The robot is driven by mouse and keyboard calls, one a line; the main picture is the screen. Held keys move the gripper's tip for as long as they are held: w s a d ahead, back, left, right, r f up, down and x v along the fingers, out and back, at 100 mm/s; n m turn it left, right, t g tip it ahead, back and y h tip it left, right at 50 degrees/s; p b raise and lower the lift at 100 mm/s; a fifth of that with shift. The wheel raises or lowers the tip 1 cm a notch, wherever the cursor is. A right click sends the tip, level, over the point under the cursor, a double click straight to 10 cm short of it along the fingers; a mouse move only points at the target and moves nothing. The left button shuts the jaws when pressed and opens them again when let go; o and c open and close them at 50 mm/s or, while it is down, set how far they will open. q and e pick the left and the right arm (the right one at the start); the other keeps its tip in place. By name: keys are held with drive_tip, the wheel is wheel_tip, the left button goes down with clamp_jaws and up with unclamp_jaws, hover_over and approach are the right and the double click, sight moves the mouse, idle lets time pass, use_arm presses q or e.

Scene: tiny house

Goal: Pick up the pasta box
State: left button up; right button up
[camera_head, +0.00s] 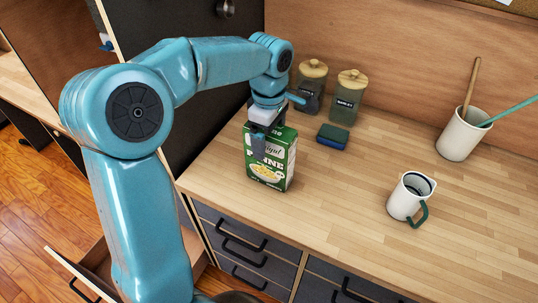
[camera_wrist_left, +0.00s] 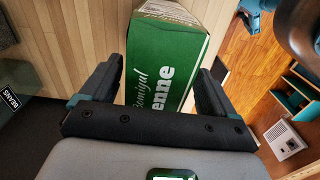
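The green pasta box (camera_head: 268,172) stands upright on the wooden counter near its front edge. My left gripper (camera_head: 265,138) is over the top of the box from above, with one finger in front of the box's printed front face. The other finger is hidden in the head view. In the left wrist view, the box (camera_wrist_left: 163,62) lies between the two spread fingers of the left gripper (camera_wrist_left: 160,85). The fingers look open, close to the box's sides; I cannot tell whether they touch it. My right gripper is not in view.
Two glass jars with wooden lids (camera_head: 347,98) and a blue-green sponge (camera_head: 332,137) stand behind the box. A white mug (camera_head: 407,196) and a white utensil pot (camera_head: 459,136) are to the right. The counter (camera_head: 340,215) is clear between the box and mug. An open drawer (camera_head: 85,277) is below left.

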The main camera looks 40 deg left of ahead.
use_arm(q)
drive_tip(key=shift+w, duration=0.25)
drive_tip(key=c, duration=1)
clamp_jaws()
